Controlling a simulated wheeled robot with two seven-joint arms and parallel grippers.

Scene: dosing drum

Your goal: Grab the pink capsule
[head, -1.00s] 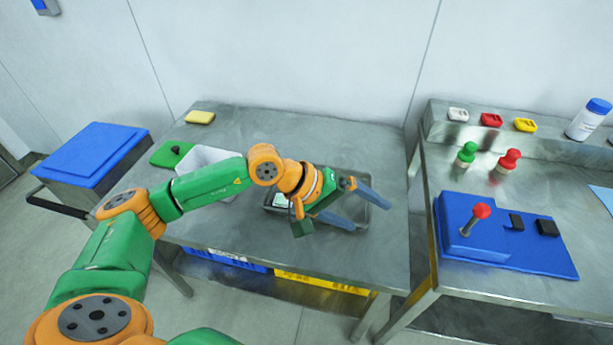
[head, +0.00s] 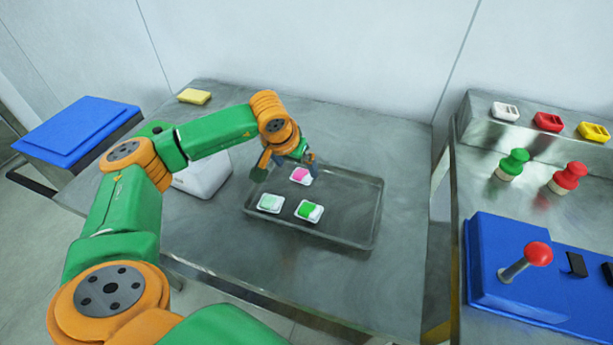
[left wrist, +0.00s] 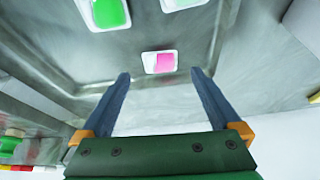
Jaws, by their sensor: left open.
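The pink capsule (head: 301,175) is a small white-edged pod with a pink face, lying in the metal tray (head: 345,240) near its back left. It also shows in the left wrist view (left wrist: 160,62), ahead of and between the fingertips. My left gripper (head: 310,164) is above the back left of the tray, right by the pink capsule and partly hidden by its own wrist. In the left wrist view my left gripper (left wrist: 158,80) is open, with nothing between its fingers. My right gripper is not in view.
A pale green capsule (head: 270,203) and a bright green capsule (head: 309,211) lie close by in the tray. The tray's right half is empty. A white container (head: 203,178) stands left of the tray. A blue joystick panel (head: 510,270) is on the right-hand table.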

